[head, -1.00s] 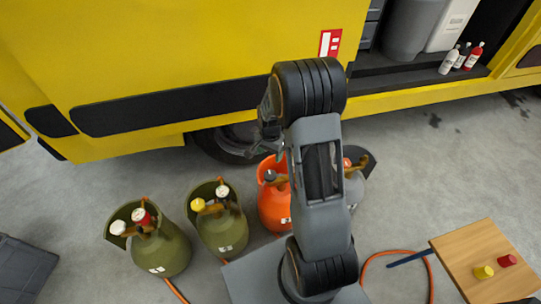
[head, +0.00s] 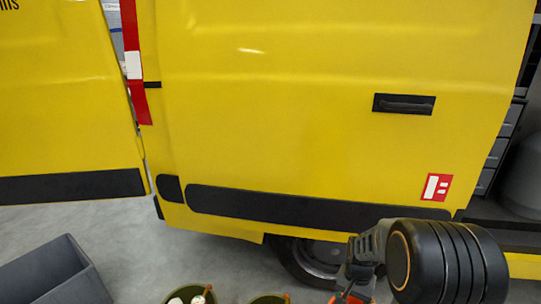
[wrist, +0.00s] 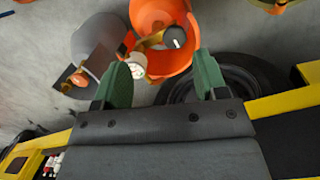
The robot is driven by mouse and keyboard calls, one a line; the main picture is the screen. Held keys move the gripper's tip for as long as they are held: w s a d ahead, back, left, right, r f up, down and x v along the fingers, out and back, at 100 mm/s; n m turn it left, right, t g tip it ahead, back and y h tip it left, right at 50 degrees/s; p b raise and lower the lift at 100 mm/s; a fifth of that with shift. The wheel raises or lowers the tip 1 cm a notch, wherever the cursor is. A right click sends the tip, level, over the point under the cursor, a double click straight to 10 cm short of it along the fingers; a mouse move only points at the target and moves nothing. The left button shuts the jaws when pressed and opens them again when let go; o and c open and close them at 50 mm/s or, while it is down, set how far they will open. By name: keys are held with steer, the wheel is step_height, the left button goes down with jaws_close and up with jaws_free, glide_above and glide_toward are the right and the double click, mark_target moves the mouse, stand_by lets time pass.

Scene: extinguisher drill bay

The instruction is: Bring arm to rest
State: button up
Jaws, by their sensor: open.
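My gripper (wrist: 157,80) shows in the wrist view with two green fingers set wide apart and nothing between them that it holds. Beyond the fingertips are an orange gas cylinder (wrist: 160,18) with a dark knob and a gauge, and a grey cylinder (wrist: 97,38) to its left. In the head view my arm comes in at the lower right, in front of the yellow van (head: 320,100). The gripper end (head: 362,260) there is partly hidden by the arm's dark joint, and its fingers cannot be made out.
The van's wheel (head: 315,258) is close behind the arm. The tops of two olive cylinders (head: 190,294) (head: 268,298) show at the bottom edge. A grey crate (head: 60,275) stands at the lower left. The floor between crate and van is clear.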

steer(key=s+a+r+n+t+p, duration=0.1)
steer(key=r+p, duration=0.5)
steer(key=r, duration=0.6)
steer(key=s+a+r+n+t+p, duration=0.2)
steer(key=s+a+r+n+p, duration=0.1)
steer(key=r, duration=0.9)
steer(key=s+a+r+n+t+p, duration=0.1)
steer(key=s+a+r+n+p, duration=0.1)
steer(key=s+r+p, duration=0.4)
step_height(320, 180, up, 6)
steer(key=a+p, duration=0.1)
steer(key=p, duration=0.1)
steer(key=shift+s+a+t+p, duration=0.2)
steer(key=shift+t+p, duration=0.15)
steer(key=shift+t, duration=0.05)
